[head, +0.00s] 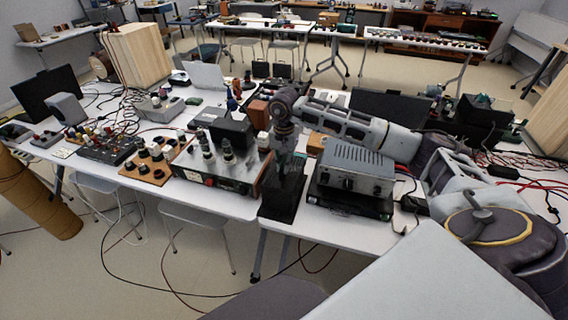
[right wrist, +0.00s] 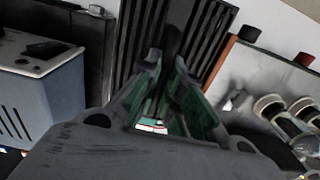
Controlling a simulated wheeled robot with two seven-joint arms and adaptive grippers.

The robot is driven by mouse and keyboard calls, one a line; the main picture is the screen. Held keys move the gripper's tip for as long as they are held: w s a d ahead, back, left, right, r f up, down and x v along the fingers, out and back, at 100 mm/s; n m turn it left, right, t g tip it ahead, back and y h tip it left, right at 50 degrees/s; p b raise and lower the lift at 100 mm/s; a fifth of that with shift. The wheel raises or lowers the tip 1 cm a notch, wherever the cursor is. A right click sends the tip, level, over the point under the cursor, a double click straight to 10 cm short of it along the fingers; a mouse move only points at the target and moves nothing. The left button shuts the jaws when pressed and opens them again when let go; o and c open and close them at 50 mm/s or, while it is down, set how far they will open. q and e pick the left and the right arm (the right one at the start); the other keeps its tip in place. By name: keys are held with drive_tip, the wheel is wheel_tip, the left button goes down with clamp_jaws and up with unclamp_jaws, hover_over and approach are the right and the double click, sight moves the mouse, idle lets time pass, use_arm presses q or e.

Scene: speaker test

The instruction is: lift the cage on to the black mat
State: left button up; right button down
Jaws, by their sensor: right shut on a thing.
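The cage (head: 280,207) is a black slatted box in the head view, between the tube amplifier and a grey box. Its slats (right wrist: 213,38) fill the upper middle of the right wrist view. My right gripper (head: 289,174) reaches down onto it from above and is shut on a dark upright part of it; the fingertips also show in the right wrist view (right wrist: 168,75). I cannot tell whether the cage's underside touches the table. I cannot make out the black mat apart from the dark cage. My left gripper is out of view.
The tube amplifier (head: 222,168) stands close left of the cage; the grey vented box (head: 355,169) stands close right. The white table (head: 215,203) has its front edge near the cage. A wooden board with knobs (head: 152,165) and loose cables lie farther left.

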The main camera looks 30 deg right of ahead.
drive_tip(key=shift+f, duration=0.2)
idle(0.5)
drive_tip(key=c, duration=1.5)
unclamp_jaws()
wheel_tip(320, 180, up, 12)
